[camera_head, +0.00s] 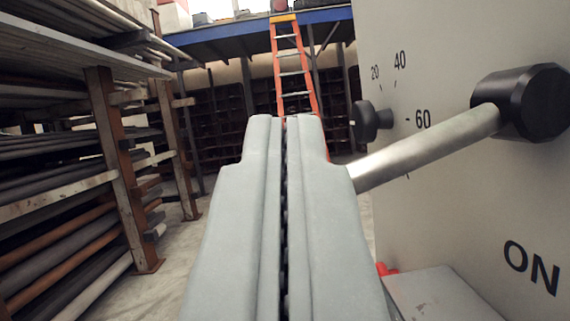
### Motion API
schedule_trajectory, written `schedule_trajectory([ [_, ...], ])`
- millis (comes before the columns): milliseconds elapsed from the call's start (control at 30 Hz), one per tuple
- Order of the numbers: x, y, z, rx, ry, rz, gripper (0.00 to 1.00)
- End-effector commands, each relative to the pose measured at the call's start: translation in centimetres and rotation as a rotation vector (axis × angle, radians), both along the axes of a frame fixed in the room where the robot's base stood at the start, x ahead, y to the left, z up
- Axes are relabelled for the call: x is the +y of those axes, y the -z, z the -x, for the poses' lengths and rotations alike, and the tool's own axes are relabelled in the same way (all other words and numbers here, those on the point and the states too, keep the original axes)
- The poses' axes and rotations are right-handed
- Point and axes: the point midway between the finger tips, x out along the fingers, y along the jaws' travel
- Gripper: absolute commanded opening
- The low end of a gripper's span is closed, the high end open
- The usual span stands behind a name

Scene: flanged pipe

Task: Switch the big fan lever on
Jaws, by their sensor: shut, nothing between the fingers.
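My gripper (284,120) is in the middle of the head view, its two grey fingers shut together with nothing between them. The lever (435,146) is a metal rod with a black round hub (522,102) on the beige panel (440,225) at the right. The rod slants down and left from the hub, and its lower end is hidden behind my right finger. I cannot tell whether the finger touches the rod. The word "ON" (531,267) is printed on the panel below the hub.
A black knob (370,121) with a numbered scale sits on the panel behind the rod. A grey box top (440,294) and a small red part (386,269) are at the lower right. Racks of pipes (70,180) fill the left. An orange ladder (292,65) stands behind.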

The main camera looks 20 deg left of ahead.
Motion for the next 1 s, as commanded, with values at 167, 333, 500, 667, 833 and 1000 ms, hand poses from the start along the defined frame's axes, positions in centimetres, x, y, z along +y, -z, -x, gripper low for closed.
schedule_trajectory([
  [167, -0.3, 1.2, -0.1, -0.039, 0.002, 0.111, 0.00],
  [333, -0.4, 1.9, -0.2, -0.043, 0.000, 0.120, 0.00],
  [500, -0.6, 2.3, -0.2, -0.042, 0.001, 0.119, 0.00],
  [667, -0.6, 2.4, -0.3, -0.042, 0.000, 0.118, 0.00],
  [833, -0.6, 2.4, -0.3, -0.041, 0.001, 0.118, 0.00],
  [1000, -0.6, 2.5, -0.3, -0.041, 0.000, 0.117, 0.00],
])
